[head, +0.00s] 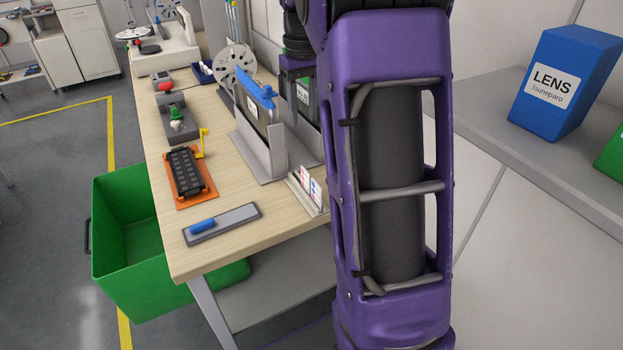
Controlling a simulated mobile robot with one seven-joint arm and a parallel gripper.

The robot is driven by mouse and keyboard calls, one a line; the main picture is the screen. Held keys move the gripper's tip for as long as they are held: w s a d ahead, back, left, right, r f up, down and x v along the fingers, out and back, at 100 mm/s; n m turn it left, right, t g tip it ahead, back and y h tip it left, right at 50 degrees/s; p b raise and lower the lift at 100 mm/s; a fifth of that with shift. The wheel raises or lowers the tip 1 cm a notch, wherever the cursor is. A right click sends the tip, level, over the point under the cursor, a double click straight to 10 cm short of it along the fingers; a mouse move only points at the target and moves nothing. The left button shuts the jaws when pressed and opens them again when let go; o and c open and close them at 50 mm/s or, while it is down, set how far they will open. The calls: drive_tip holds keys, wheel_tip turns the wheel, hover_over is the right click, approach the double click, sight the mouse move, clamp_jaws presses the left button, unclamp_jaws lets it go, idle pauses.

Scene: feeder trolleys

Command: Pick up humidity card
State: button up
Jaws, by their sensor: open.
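Small white cards with red and blue marks, which look like the humidity cards (314,190), stand upright in a light grey holder (306,199) near the right edge of the wooden table. My purple arm rises just to the right of them and covers part of that side. My gripper (298,80) is partly visible farther back, beyond the holder and above the table's rear right part. It is open. Its fingertips are small and partly hidden, and I see nothing held between them.
A grey tray with a blue marker (203,226), an orange-based black part (186,172) and a green bin (125,235) are to the left. A blue LENS box (563,75) sits on the right shelf.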

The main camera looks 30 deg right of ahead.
drive_tip(key=b, duration=0.1)
hover_over(305, 170)
wheel_tip(305, 170, down, 10)
drive_tip(key=shift+f+b, duration=0.5)
drive_tip(key=shift+f, duration=2.65)
drive_tip(key=shift+c, duration=0.2)
clamp_jaws()
